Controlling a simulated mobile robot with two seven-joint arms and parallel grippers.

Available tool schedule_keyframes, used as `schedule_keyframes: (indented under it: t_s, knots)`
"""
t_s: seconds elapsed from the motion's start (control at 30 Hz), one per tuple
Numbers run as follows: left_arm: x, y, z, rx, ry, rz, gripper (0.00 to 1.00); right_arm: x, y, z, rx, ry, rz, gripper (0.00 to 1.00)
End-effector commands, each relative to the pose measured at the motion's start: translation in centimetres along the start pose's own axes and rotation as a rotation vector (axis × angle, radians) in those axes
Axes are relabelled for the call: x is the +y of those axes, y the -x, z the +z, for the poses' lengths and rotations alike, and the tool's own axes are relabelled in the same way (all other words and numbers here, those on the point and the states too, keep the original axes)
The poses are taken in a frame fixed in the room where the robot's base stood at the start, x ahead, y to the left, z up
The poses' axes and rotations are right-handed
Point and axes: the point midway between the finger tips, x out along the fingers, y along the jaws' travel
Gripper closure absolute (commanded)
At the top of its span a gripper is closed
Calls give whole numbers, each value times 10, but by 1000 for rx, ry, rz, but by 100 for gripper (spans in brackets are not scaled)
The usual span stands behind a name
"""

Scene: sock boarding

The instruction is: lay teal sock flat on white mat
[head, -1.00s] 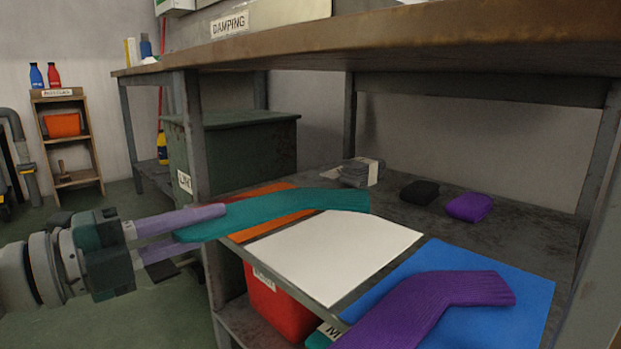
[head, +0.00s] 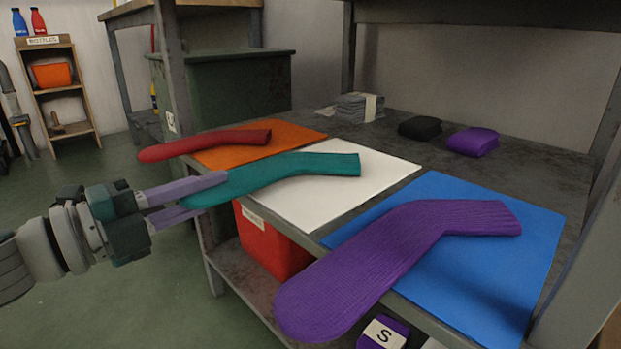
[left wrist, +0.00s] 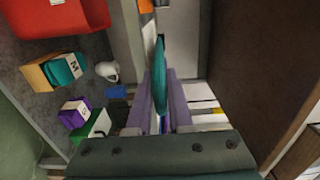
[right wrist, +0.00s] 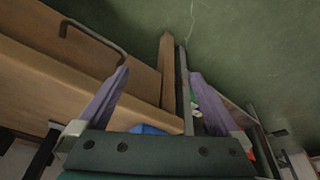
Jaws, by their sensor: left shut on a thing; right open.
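The teal sock (head: 300,165) stretches over the white mat (head: 322,205) in the head view, its toe end sticking out past the mat's left front edge. My left gripper (head: 205,190) is shut on that toe end, beyond the table edge. The sock also shows edge-on between the fingers (left wrist: 160,72) in the left wrist view. I cannot tell how much of the sock touches the mat. My right gripper (right wrist: 158,76) shows only in the right wrist view; it is open and empty, over the floor beside wooden furniture.
A red sock (head: 205,142) lies on the orange mat (head: 290,135) to the left. A purple sock (head: 400,240) lies on the blue mat (head: 500,265) to the right, overhanging the front. Black (head: 420,128) and purple (head: 473,141) bundles sit behind.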

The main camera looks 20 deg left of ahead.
Motion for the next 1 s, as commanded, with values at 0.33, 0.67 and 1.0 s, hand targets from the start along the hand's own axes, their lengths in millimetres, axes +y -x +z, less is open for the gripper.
schedule_keyframes:
  t_s: [0.33, 0.67, 1.0]
  knots:
    - [-1, 0, 0, 0, 0, 0, 63, -1, 1, -1, 2, -4, -3, 0]
    - [-1, 0, 0, 0, 0, 0, 46, -1, 1, -2, 4, -6, -4, 0]
    - [-1, 0, 0, 0, 0, 0, 25, -1, 1, -2, 4, -6, -3, 0]
